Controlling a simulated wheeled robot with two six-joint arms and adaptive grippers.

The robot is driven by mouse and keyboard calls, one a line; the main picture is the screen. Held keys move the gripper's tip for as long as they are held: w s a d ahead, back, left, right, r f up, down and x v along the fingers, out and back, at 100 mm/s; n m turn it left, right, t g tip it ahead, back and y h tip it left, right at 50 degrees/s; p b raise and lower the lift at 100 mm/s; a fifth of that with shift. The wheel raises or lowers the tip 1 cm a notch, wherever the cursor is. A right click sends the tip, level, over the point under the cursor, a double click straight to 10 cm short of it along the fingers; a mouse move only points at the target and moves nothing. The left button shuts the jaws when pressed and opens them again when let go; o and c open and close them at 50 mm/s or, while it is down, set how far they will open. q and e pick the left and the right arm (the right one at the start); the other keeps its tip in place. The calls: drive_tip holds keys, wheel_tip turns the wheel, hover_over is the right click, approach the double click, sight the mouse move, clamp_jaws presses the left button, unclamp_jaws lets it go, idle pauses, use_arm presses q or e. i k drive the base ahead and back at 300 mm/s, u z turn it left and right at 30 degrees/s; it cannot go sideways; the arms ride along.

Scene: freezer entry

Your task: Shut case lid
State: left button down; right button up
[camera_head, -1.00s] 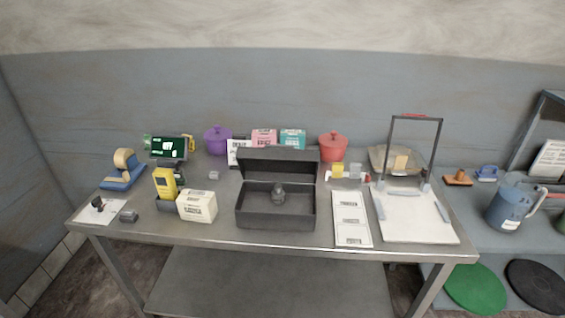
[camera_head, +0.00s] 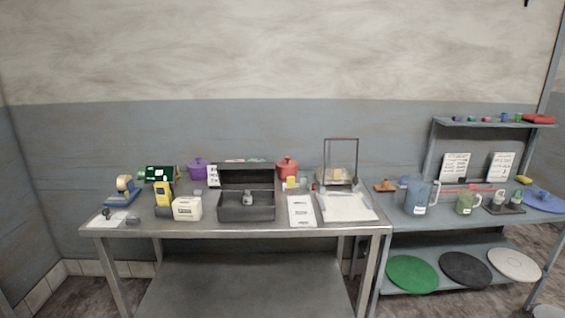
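A dark grey case (camera_head: 246,213) stands on the steel table, a little left of the picture's middle. Its lid (camera_head: 246,177) is open and stands up at the back of the case. A small dark grey object (camera_head: 249,199) sits inside; what it is I cannot tell for sure. Neither of my grippers shows in the head view.
On the steel table (camera_head: 240,231), a white box (camera_head: 187,208) and a yellow device (camera_head: 162,194) stand left of the case. A white sheet (camera_head: 301,210) lies to its right, then a white board (camera_head: 346,207) with an upright frame. A purple pot (camera_head: 198,170) and red pot (camera_head: 287,167) stand behind.

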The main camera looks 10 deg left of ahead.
sight(238, 175)
drive_tip(key=z, duration=0.55)
drive_tip(key=i, duration=1.8)
drive_tip(key=u, duration=0.55)
